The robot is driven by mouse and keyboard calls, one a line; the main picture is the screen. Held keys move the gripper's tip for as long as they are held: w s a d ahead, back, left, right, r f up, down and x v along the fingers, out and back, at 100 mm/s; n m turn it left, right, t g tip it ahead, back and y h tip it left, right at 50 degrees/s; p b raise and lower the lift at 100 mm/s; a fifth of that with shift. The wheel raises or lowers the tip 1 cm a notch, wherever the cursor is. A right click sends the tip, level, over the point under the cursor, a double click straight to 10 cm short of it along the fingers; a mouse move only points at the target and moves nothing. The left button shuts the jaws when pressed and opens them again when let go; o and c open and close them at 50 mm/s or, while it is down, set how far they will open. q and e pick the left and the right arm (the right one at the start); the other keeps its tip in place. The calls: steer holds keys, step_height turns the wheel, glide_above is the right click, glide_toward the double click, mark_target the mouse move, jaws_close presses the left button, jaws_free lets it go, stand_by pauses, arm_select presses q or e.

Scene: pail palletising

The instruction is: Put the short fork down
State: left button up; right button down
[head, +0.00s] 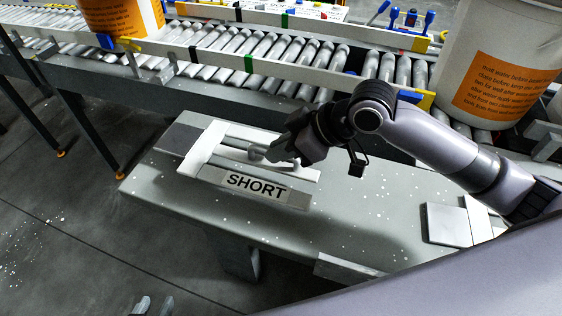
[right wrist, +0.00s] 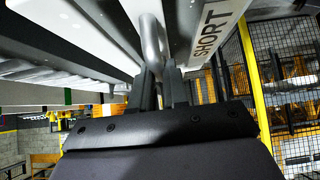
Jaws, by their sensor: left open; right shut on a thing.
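The short fork (head: 232,154) is a pale frame with grey bars at the left part of the grey table (head: 340,225). A plate marked SHORT (head: 254,187) runs along its near side. My right gripper (head: 276,152) is shut on the fork's bar, low over the table. In the right wrist view the round metal bar (right wrist: 150,42) runs between the two fingers (right wrist: 159,86), beside the SHORT lettering. I cannot tell whether the fork touches the tabletop. My left gripper (head: 153,304) is open and empty at the bottom edge, with only its fingertips showing.
A roller conveyor (head: 265,55) runs behind the table. White pails with orange labels stand on it at the left (head: 118,18) and right (head: 500,65). A pale block (head: 449,225) lies at the table's right. The tabletop between is clear.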

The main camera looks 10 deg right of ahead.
mark_target(281, 166)
steer(key=shift+a+f, duration=0.1)
steer(key=shift+f, duration=1.8)
steer(key=c, duration=1.1)
jaws_free()
steer(key=shift+f, duration=0.2)
steer(key=shift+r, duration=0.1)
steer(key=v, duration=1.2)
steer(key=shift+s, duration=0.1)
